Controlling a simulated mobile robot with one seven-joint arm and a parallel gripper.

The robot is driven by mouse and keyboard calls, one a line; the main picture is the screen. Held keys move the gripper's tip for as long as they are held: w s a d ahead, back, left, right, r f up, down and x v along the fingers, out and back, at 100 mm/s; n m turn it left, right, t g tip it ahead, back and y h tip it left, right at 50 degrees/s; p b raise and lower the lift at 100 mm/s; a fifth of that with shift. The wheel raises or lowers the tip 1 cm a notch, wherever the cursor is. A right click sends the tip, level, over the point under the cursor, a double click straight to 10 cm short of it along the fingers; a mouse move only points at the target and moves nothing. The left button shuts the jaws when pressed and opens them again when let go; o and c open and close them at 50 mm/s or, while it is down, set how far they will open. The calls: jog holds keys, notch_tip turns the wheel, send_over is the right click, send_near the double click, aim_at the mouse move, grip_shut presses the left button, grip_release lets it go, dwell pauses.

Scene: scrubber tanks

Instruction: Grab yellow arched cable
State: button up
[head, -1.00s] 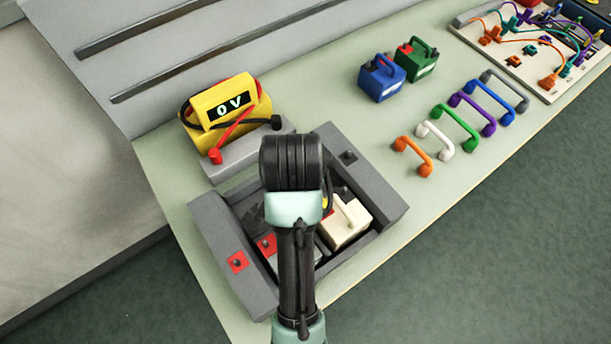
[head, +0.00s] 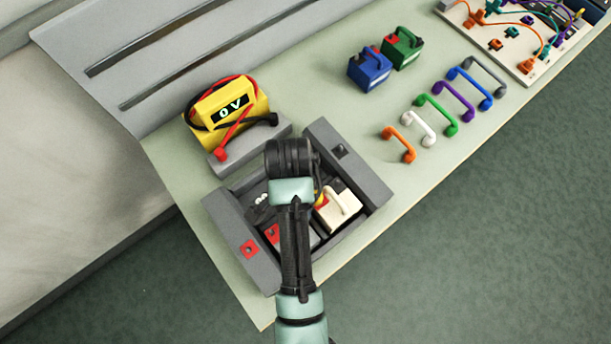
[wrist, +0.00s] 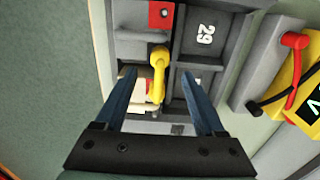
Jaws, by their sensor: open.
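The yellow arched cable (wrist: 157,75) stands over the grey tray (wrist: 227,35) in the wrist view, its rounded end up and its body running down the picture. My gripper (wrist: 159,77) is open, its two blue fingers on either side of the cable with gaps between. I cannot tell how far above the cable the fingertips are. In the head view, only a sliver of yellow (head: 320,199) shows beside my arm, which hides the fingers and most of the cable.
The tray also holds a cream block with a handle (head: 338,210) and red-marked parts. A yellow meter reading 0 V (head: 228,108) stands behind it. Blue (head: 370,70) and green (head: 403,46) blocks and several coloured arched cables (head: 437,114) lie on the bench to the right.

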jog(key=shift+f+p, duration=0.8)
jog(key=shift+f, duration=2.5)
grip_shut()
